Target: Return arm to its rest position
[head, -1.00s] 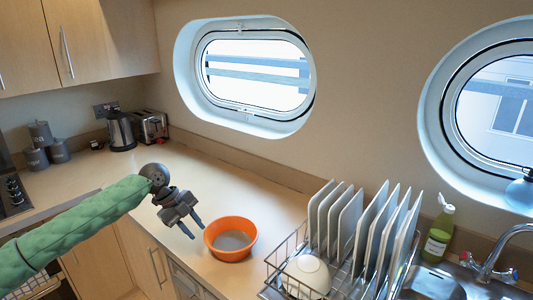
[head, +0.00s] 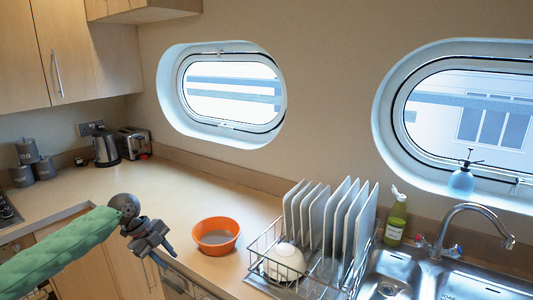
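My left arm, in a green padded sleeve, comes in from the lower left of the head view. Its dark gripper (head: 168,258) points down and right, in front of the counter's front edge. The two fingers look apart, with nothing between them. An orange bowl (head: 216,249) with a grey inside sits on the counter to the right of the gripper, apart from it. My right gripper is not in view.
A wire dish rack (head: 262,243) holds upright white plates and a white bowl (head: 285,262). A green bottle (head: 396,220) and metal sink (head: 472,285) are at right. A kettle (head: 106,149) and toaster (head: 133,142) stand at the back left. The middle counter is clear.

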